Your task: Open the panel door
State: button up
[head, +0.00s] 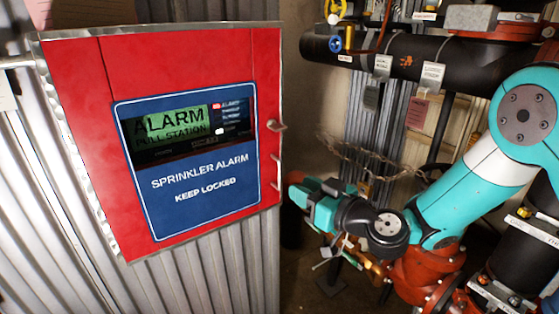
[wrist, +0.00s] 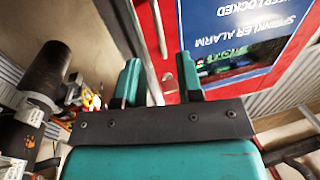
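The panel door (head: 75,70) is a red sheet with a blue "SPRINKLER ALARM KEEP LOCKED" label and a dark display window. It looks closed in its metal frame. A small metal handle (head: 277,126) sticks out near its right edge, with small metal latches (head: 275,158) below it. My gripper (head: 299,190) is just right of the door's lower right edge, below the handle. In the wrist view my gripper (wrist: 158,62) is open, with an empty gap between its two teal fingers. A metal handle piece (wrist: 159,28) shows beyond the fingertips, apart from them.
A dark horizontal pipe (head: 400,60) with hanging tags runs behind at the upper right. A chain (head: 360,160) and red valve parts (head: 425,275) stand below it, behind my arm. Corrugated metal wall (head: 35,180) surrounds the panel on the left and below.

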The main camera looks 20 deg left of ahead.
aim_at(279, 185)
jog(key=p+x, duration=0.3)
jog(key=x, duration=0.4)
jog(key=shift+w+a, duration=0.15)
jog(key=shift+a, duration=0.15)
grip_shut()
